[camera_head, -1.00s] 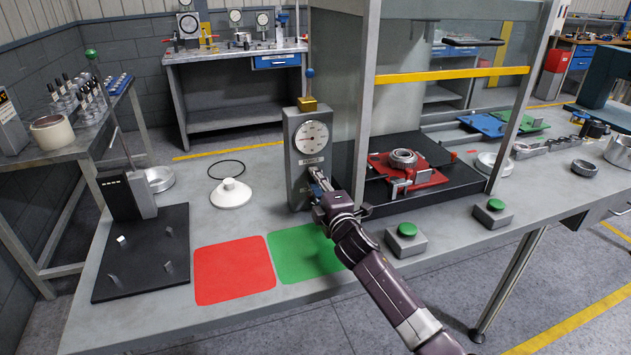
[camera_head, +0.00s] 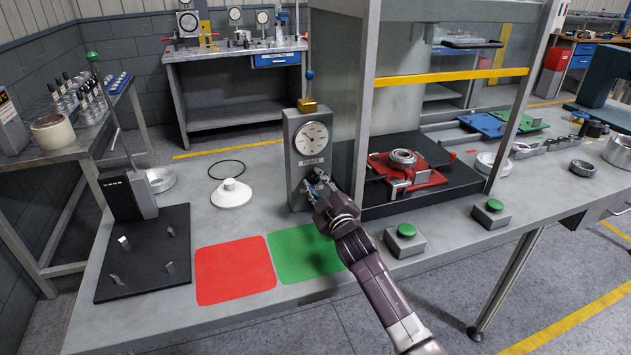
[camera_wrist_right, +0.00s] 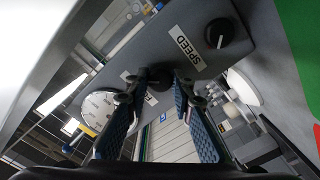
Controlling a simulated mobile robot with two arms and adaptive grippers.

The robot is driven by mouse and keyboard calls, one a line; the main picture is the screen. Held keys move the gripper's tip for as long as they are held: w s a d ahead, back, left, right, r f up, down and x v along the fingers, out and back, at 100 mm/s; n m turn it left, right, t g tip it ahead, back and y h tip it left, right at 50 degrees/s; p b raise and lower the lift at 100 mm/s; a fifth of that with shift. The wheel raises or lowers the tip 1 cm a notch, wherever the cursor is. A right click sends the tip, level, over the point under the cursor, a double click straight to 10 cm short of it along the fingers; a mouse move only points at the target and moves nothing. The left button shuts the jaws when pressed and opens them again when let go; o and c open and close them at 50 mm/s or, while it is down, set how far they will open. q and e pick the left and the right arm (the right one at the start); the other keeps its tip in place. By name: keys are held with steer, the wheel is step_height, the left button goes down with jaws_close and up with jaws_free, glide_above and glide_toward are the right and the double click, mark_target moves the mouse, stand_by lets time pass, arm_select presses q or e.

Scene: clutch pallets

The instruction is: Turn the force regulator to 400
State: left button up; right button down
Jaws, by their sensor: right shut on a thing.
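The grey regulator box (camera_head: 295,150) stands upright on the bench, with a round white dial (camera_head: 312,138) and a FORCE label (camera_head: 312,163) below it. My right gripper (camera_head: 314,182) is at the box's front, just under that label. In the right wrist view my right gripper (camera_wrist_right: 158,88) is shut on the dark force knob (camera_wrist_right: 158,78), which the fingers partly cover. A second black knob with a white mark, the speed knob (camera_wrist_right: 220,33), is apart from the fingers beside a SPEED label (camera_wrist_right: 188,47). The dial figures are too small to read. My left gripper is not in view.
A press frame with a red fixture (camera_head: 400,172) stands right of the box. Two green buttons (camera_head: 407,230) (camera_head: 495,205) sit on the front edge. Red (camera_head: 235,270) and green (camera_head: 305,252) mats lie in front, clear of objects.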

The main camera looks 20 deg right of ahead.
stand_by(0.5)
steer(key=c, duration=1.7)
jaws_free()
steer(key=s, duration=1.2)
steer(key=shift+d, duration=0.2)
